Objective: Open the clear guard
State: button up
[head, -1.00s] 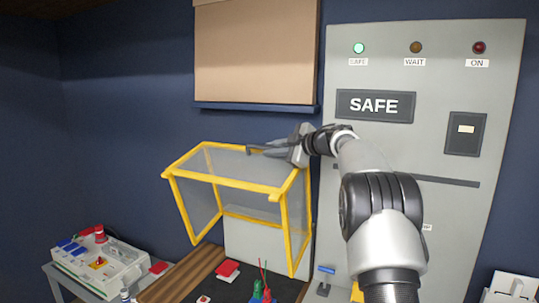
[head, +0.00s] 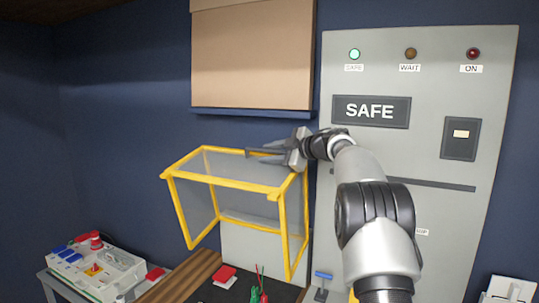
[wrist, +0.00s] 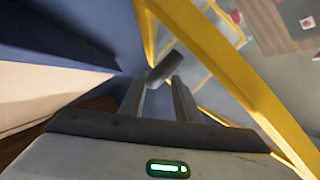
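The clear guard (head: 238,186) is a see-through box with a yellow frame. It stands raised and tilted in front of the wall, with its lower front edge well above the bench. My gripper (head: 254,153) is at the guard's top rear edge, fingers pointing left over the top panel. In the wrist view my gripper (wrist: 160,88) shows a gap between its two fingers, with nothing clearly clamped. A short grey bar (wrist: 165,68) lies just past the fingertips; I cannot tell whether it touches them. The guard's yellow frame (wrist: 215,60) runs beside the right finger.
A grey panel (head: 420,140) with a lit green SAFE lamp (head: 354,54) stands behind my arm. A tan board (head: 252,55) hangs above the guard. Below are a red block (head: 225,276) and a blue-topped lever (head: 323,276). A white socket box (head: 95,270) sits at left.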

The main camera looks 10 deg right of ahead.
jog(key=b+v, duration=0.2)
jog(key=v, duration=1.5)
jog(key=shift+s+d+b, duration=0.15)
jog(key=shift+s+b, duration=0.05)
jog(key=shift+b, duration=0.15)
